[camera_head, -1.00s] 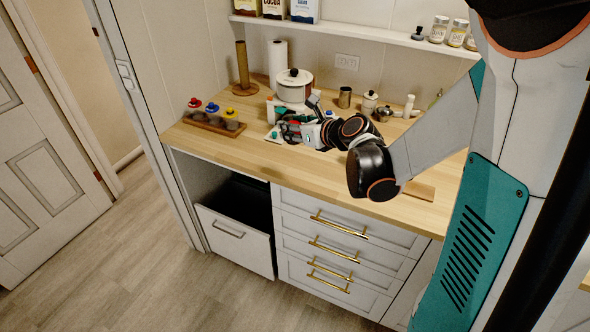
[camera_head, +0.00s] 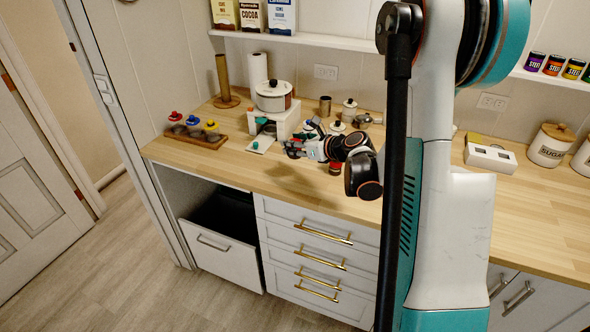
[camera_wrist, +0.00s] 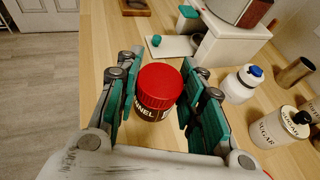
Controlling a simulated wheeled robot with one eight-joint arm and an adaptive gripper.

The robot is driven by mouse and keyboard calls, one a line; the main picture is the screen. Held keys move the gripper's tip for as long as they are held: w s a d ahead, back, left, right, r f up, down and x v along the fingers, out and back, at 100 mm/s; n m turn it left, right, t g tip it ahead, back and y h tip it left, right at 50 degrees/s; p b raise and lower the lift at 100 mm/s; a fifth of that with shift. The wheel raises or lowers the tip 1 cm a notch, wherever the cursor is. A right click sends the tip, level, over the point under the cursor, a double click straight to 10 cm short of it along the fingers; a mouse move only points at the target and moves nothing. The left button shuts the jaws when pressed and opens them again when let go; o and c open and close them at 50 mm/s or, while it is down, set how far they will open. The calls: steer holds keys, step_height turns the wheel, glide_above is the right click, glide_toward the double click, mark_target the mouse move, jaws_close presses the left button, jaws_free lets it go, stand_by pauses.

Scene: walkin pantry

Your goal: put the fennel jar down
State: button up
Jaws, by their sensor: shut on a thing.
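The fennel jar (camera_wrist: 158,88) has a red lid and a dark body with part of its label readable in the wrist view. My gripper (camera_wrist: 160,108) has its teal-padded fingers on either side of the jar and is shut on it. In the head view my gripper (camera_head: 293,149) is over the wooden counter (camera_head: 360,210), in front of the white stand. The jar is mostly hidden by the fingers there. I cannot tell whether its base touches the counter.
A white stand (camera_head: 290,122) bears a lidded pot (camera_head: 273,97). A white bottle with a blue lid (camera_wrist: 240,84), a sugar jar (camera_wrist: 278,127) and a metal cup (camera_wrist: 294,72) stand to the right. A wooden rack (camera_head: 195,139) sits left.

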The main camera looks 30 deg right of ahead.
step_height(320, 180, down, 8)
steer(key=shift+f+b, duration=0.1)
steer(key=shift+b, duration=0.95)
steer(key=o, duration=0.9)
steer(key=p+v, duration=0.2)
steer(key=v, duration=1)
